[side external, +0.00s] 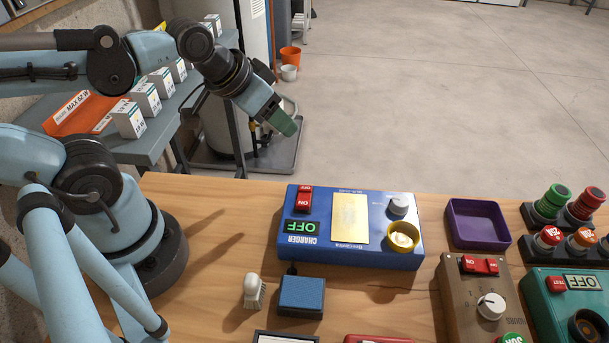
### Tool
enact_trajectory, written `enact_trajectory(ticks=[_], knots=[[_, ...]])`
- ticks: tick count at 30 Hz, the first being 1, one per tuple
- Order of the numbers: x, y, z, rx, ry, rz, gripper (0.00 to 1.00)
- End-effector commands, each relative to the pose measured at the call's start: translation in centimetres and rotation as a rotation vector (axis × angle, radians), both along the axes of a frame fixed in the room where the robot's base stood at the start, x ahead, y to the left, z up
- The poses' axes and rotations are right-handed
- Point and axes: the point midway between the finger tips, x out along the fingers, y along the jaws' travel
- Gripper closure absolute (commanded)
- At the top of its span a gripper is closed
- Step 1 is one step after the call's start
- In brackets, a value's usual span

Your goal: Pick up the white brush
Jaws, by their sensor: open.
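The white brush (253,292) stands on the wooden table, bristles down, just left of a small blue block (302,293). It has a rounded pale handle and short bristles. My gripper (284,128) is high above the back edge of the table, well behind and above the brush. Its green tip points down and to the right. It is open and appears empty. The gap between its fingers is hard to make out from this side.
A blue charger box (350,262) lies behind the brush. A purple tray (477,224), a brown switch box (484,297) and a teal box (570,302) stand to the right. The table (205,235) is clear left of the brush. A shelf with small boxes (128,119) stands behind.

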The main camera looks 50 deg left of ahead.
Motion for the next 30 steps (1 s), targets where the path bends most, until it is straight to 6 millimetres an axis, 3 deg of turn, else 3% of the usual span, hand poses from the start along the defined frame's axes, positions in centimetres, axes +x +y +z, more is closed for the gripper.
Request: enact_trajectory(ticks=[5, 18, 24, 30], knots=[[-1.1, -2.3, -0.7, 0.082, 0.085, -0.255, 0.47], [-8.7, -10.8, -1.6, 0.282, 0.250, -1.521, 0.47], [-12.2, -13.0, -1.0, 0.276, 0.188, -2.043, 0.47], [-14.0, -13.8, -0.5, 0.254, 0.123, -2.295, 0.47]])
